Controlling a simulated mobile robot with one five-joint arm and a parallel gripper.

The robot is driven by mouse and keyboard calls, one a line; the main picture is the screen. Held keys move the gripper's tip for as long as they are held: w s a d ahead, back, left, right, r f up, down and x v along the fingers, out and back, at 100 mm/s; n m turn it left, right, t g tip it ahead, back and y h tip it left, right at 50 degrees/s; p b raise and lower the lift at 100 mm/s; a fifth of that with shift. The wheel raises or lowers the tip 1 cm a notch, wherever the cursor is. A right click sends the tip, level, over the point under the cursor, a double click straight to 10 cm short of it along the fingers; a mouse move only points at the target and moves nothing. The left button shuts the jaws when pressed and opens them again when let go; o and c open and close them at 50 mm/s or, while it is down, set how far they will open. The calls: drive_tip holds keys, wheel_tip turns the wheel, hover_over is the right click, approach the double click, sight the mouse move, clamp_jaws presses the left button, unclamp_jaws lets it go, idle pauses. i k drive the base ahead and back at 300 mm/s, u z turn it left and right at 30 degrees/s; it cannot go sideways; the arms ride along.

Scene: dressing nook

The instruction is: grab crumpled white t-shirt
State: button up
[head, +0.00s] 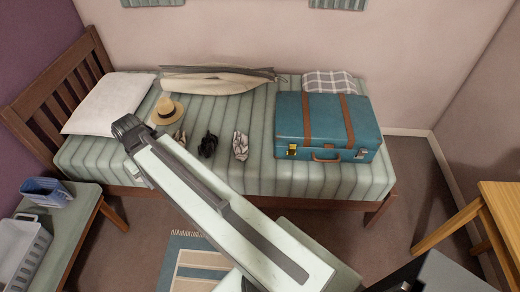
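A small crumpled white and grey cloth (240,145) lies near the front middle of the bed, left of the suitcase. It may be the t-shirt, but it is too small to be sure. My arm reaches up and left across the bed's front edge. The dark end of my arm, with my gripper (128,128), is over the left part of the bed, below the pillow and well left of the cloth. The fingers cannot be made out, nor whether they hold anything.
The striped bed (255,180) also holds a white pillow (110,102), a straw hat (167,111), a dark item (208,145), a long beige fabric piece (215,82), a checked cloth (330,82) and a blue suitcase (325,125). A side bench (75,220) stands left, a wooden table (500,205) right.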

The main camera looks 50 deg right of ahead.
sight(240, 147)
drive_tip(key=u, duration=0.15)
drive_tip(key=i, duration=0.9)
drive_tip(key=z, duration=0.05)
